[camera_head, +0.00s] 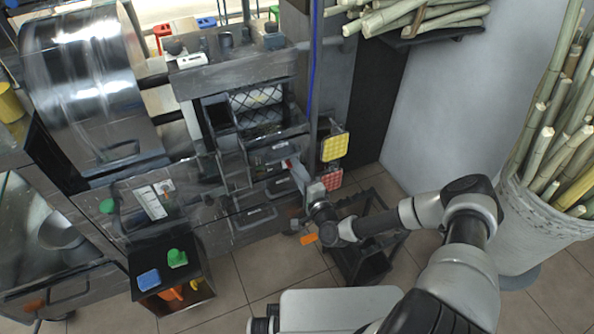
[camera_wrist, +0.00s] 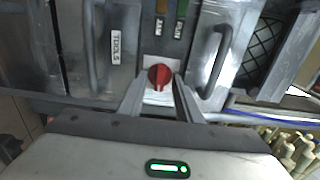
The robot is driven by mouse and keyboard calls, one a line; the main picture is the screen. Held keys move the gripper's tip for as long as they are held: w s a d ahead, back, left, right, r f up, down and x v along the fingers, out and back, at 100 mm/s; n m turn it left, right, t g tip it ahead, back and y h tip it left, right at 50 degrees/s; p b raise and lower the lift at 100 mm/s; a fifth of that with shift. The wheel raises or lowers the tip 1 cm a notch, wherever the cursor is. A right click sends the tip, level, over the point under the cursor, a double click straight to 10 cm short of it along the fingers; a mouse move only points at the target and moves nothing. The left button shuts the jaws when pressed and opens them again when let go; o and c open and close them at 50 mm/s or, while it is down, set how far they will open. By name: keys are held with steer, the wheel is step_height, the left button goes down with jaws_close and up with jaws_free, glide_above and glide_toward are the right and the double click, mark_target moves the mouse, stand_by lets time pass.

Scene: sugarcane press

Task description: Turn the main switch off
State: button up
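The switch is a red round knob (camera_wrist: 160,76) on a pale plate, at the middle of the wrist view. My gripper (camera_wrist: 160,92) is open. Its two fingers reach up the picture on either side of the knob, with a gap between them. Whether either finger touches the knob cannot be told. The knob's turned position is too small to read. In the head view, my gripper's end is against the front of the dark metal cabinet (camera_head: 260,218), and the knob cannot be made out clearly there.
A drawer labelled TOOLS (camera_wrist: 116,46) and bar handles (camera_wrist: 216,60) flank the knob closely. A dark open rack (camera_head: 368,262) stands on the floor below my arm. A white bin (camera_head: 530,235) of canes stands at the right. A low box (camera_head: 180,310) stands at the left.

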steer(key=shift+c, duration=0.4)
jaws_close()
steer(key=shift+n, duration=0.3)
steer(key=n+b, duration=0.1)
steer(key=n, duration=0.2)
steer(key=shift+n, duration=0.4)
steer(key=n+b, duration=0.1)
steer(key=n, duration=0.3)
steer(key=n+b, duration=0.1)
steer(key=n, duration=0.4)
steer(key=shift+n+b, duration=0.35)
steer(key=shift+n, duration=1.85)
